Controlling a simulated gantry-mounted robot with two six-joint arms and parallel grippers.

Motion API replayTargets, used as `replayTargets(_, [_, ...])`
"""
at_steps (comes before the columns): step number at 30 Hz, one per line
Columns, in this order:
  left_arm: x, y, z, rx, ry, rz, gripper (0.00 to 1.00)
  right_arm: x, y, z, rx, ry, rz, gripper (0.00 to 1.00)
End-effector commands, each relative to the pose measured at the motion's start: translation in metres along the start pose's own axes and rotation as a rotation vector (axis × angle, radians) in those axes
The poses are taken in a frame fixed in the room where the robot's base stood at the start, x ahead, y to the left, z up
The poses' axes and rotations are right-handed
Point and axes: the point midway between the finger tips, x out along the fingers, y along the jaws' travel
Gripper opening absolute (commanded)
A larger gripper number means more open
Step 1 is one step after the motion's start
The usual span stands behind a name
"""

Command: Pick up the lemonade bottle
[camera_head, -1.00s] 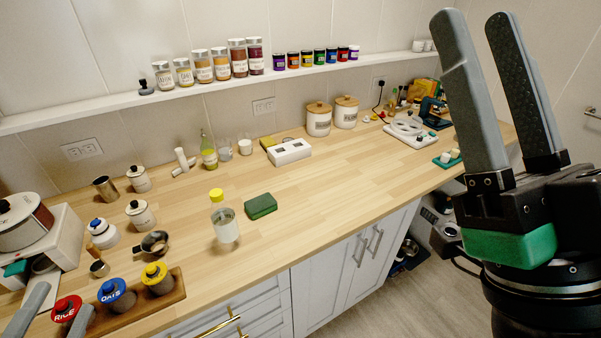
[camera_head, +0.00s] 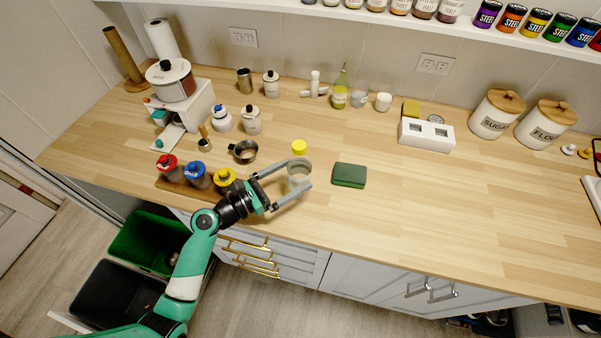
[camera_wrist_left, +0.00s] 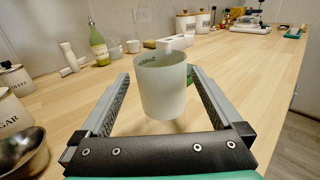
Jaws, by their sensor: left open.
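A clear bottle with a yellow cap (camera_head: 299,147) stands near the counter's front edge. My left gripper (camera_head: 309,175) is open, its fingers on either side of this bottle's lower body. In the left wrist view a pale translucent cylinder (camera_wrist_left: 162,88) stands between the open fingers, with a gap on each side; no yellow cap shows there. A slim green-yellow bottle (camera_head: 340,92) with a pale label stands at the back by the wall; it also shows in the left wrist view (camera_wrist_left: 98,46). I cannot read which label says lemonade. My right gripper is out of view.
A dark green block (camera_head: 349,175) lies right of the fingers. Red, blue and yellow-lidded jars (camera_head: 197,174) stand left of them on a wooden tray, with a metal cup (camera_head: 243,152) behind.

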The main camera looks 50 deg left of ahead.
Motion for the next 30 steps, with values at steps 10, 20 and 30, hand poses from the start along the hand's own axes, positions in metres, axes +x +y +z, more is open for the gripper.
replayTargets(10, [0.042, -0.002, -0.001, 0.002, -0.001, -0.003, 1.0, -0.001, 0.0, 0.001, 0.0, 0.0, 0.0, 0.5])
replayTargets(20, [0.052, -0.001, -0.001, 0.002, 0.0, 0.0, 0.98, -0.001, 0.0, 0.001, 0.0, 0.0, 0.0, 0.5])
replayTargets(30, [0.052, -0.001, -0.001, 0.002, 0.0, 0.0, 0.37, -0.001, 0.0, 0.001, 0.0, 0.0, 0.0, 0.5])
